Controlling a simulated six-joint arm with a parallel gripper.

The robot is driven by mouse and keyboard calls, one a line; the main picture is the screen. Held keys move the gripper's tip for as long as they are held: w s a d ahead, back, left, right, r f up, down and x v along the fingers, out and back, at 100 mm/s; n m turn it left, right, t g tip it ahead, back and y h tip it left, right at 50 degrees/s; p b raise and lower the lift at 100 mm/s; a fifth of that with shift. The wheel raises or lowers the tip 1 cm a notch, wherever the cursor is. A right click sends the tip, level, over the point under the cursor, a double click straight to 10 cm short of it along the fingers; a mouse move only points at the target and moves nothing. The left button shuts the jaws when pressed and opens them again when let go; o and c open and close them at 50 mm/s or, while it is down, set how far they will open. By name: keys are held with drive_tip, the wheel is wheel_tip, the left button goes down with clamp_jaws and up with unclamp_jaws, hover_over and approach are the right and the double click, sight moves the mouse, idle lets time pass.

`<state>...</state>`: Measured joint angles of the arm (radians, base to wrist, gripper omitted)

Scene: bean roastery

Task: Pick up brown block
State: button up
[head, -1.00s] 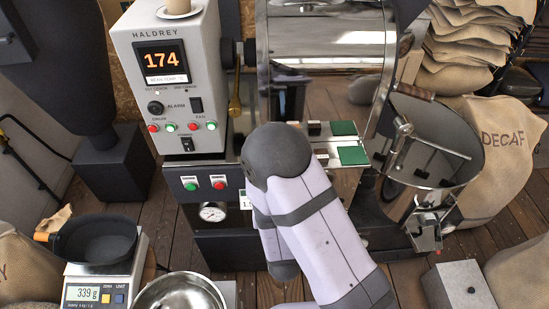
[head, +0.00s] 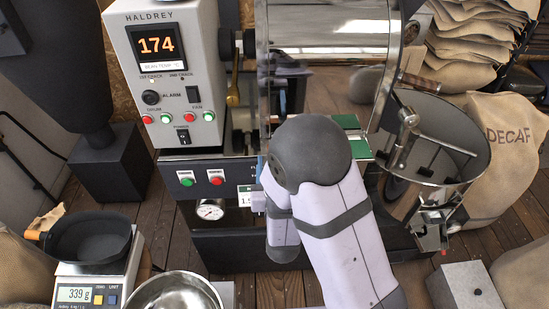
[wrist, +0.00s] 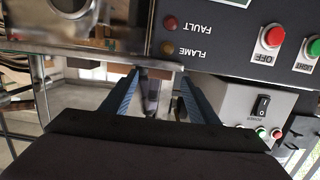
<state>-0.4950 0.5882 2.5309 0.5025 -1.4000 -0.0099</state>
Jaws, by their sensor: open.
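No brown block can be made out now. In the head view my arm covers the part of the metal shelf (head: 368,154) left of the green pads (head: 346,122), where small brown blocks showed earlier. My gripper (wrist: 160,88) is open in the wrist view, with two blue fingers spread apart. A narrow greyish shape shows between the fingers; I cannot tell what it is or whether it is a reflection. In the head view the fingertips are mostly hidden behind my arm.
The roaster's control box (head: 172,82) stands left of my arm and the drum (head: 330,42) behind it. The round cooling bin (head: 440,150) is to the right. A scale (head: 95,288) with a black pan (head: 92,240) is front left. The lower panel (wrist: 235,28) is close to my gripper.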

drive_tip(key=b, duration=0.3)
drive_tip(key=shift+w+f+b, duration=0.15)
drive_tip(key=shift+f+b, duration=0.05)
drive_tip(key=shift+b, duration=0.1)
drive_tip(key=shift+w, duration=1.85)
drive_tip(key=c, duration=1.1)
